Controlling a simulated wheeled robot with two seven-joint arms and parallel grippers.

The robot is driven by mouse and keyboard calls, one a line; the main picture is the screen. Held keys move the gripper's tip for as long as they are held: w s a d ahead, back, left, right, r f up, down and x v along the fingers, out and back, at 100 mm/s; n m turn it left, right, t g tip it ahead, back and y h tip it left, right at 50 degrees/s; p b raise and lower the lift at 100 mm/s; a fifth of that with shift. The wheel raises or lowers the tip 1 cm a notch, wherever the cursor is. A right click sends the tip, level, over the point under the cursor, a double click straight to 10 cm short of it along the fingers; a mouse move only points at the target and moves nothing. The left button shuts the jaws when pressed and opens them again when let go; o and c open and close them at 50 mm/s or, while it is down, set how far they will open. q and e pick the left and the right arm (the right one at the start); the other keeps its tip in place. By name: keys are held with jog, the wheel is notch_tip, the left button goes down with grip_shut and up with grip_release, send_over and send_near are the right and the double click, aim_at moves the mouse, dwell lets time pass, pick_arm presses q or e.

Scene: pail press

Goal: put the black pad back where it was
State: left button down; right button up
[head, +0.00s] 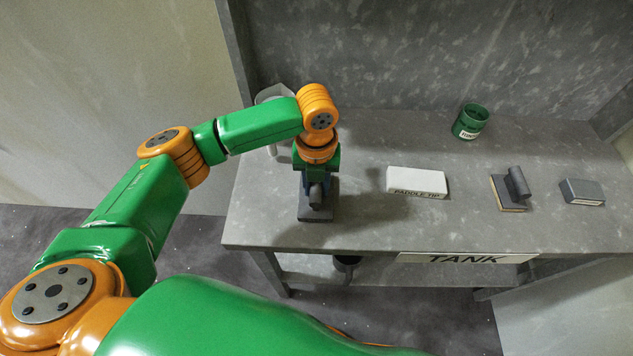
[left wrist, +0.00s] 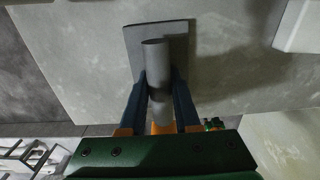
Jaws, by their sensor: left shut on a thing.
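My left gripper (head: 316,180) is shut on the upright handle of a dark grey pad (head: 318,213), the darkest pad in view, near the left end of the table. In the left wrist view, the two fingers (left wrist: 158,95) stand on either side of the round handle, with the flat pad (left wrist: 180,32) beyond. The pad is level and close to the tabletop; I cannot tell whether it touches. Another pad with a grey handle (head: 517,183) and a brownish base stands at the right. My right gripper is not in view.
The grey table (head: 260,220) also holds a white block (head: 415,181) marked "PADDLE TIP", a green can (head: 470,122) and a grey block (head: 582,192). A pale container (head: 273,94) stands partly hidden behind my left arm. A "TANK" sign (head: 468,258) is on the front edge.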

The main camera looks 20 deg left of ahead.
pick_arm(q)
jog(key=shift+f, duration=0.15)
jog(key=c, duration=0.6)
grip_release()
notch_tip(320, 180, up, 12)
jog(key=shift+r+b, duration=0.25)
jog(key=shift+b, duration=0.1)
jog(key=shift+f, duration=0.1)
